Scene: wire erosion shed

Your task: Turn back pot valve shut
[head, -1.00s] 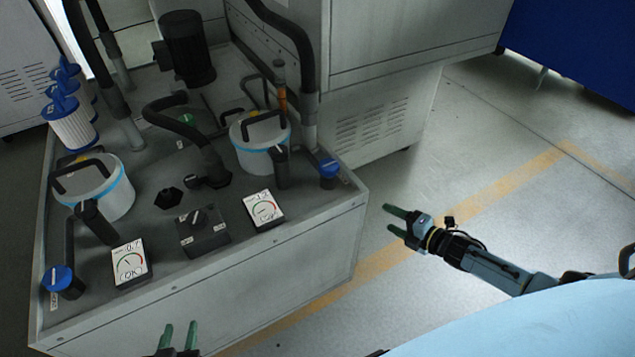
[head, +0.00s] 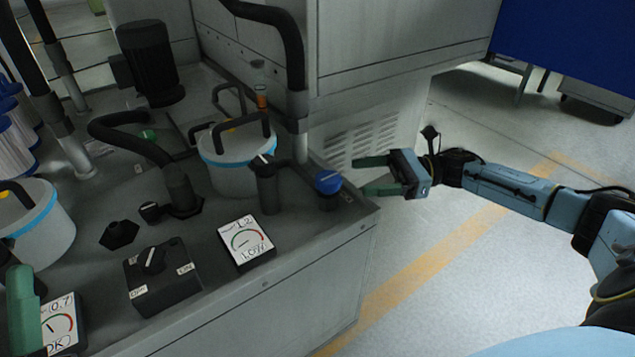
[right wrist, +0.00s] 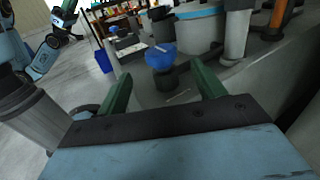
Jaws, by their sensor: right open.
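The back pot valve has a round blue knob (head: 328,182) on a dark body at the cabinet top's right corner, beside the back white pot (head: 235,172) with its blue band. My right gripper (head: 366,176) is open and level, just right of the knob, its green fingers pointing at it. In the right wrist view the knob (right wrist: 161,57) lies ahead, between and beyond the fingertips, apart from them. A pale mark crosses its top. A green finger of my left gripper (head: 22,310) shows at the lower left; its opening is unclear.
A gauge reading LOW (head: 247,242) stands in front of the back pot, with a black switch box (head: 160,277) to its left. A black post (head: 266,185) stands left of the knob. A thick black hose (head: 290,60) rises behind. Floor at right is clear.

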